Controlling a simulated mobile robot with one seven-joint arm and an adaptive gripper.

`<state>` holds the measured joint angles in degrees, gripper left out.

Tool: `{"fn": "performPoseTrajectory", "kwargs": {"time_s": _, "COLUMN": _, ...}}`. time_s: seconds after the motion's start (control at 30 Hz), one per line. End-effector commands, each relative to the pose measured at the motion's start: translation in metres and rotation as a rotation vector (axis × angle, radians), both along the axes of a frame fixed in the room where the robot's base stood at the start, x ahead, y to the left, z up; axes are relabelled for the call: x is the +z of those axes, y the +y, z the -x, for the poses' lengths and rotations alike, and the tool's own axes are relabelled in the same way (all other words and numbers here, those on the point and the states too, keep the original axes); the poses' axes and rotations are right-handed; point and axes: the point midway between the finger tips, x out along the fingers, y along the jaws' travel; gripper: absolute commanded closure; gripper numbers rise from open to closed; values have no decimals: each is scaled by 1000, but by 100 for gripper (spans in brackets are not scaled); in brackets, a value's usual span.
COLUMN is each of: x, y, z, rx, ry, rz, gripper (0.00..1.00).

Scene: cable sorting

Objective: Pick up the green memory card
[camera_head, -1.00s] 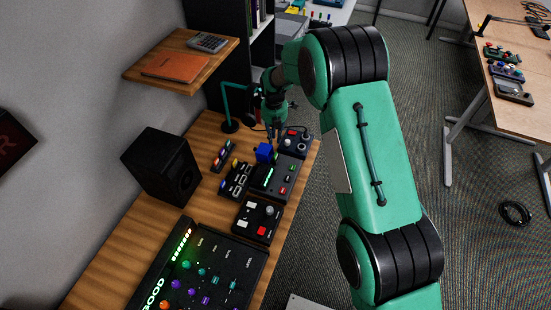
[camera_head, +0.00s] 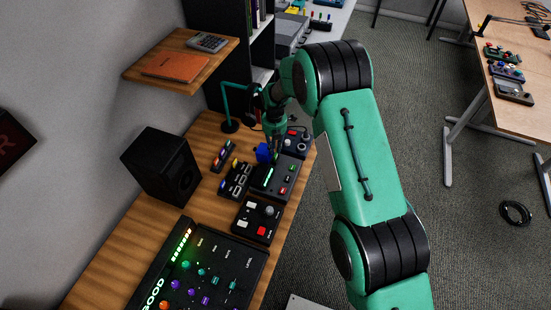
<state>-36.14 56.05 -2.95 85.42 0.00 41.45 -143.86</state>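A small bright green strip (camera_head: 268,177) shows on a black control panel (camera_head: 258,190) on the wooden desk. It may be the green memory card, but it is too small to tell card from light. My gripper (camera_head: 274,154) points down over the far part of that panel, a little beyond the green strip and right beside a blue block (camera_head: 262,153). It partly covers the block. The fingertips are small and dark, so I cannot tell whether they are open or shut, or whether they touch the block.
Other button panels (camera_head: 257,220) and a large mixer panel (camera_head: 206,272) lie nearer on the desk (camera_head: 122,254). A black speaker (camera_head: 160,168) stands at left. A shelf (camera_head: 158,73) with an orange book (camera_head: 176,64) and calculator (camera_head: 208,42) overhangs behind. A green lamp stand (camera_head: 229,124) is close to my arm.

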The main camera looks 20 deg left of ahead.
Motion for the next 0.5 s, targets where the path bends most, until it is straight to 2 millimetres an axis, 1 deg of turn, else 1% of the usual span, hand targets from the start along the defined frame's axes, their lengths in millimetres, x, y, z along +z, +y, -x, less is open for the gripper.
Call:
{"fn": "performPoseTrajectory", "kwargs": {"time_s": 0.17, "x": -11, "y": 0, "z": 0, "rx": 0, "ry": 1, "rz": 1, "gripper": 81}}
{"fn": "performPoseTrajectory", "kwargs": {"time_s": 0.5, "x": -43, "y": 0, "z": -1, "rx": 0, "ry": 1, "rz": 1, "gripper": 81}}
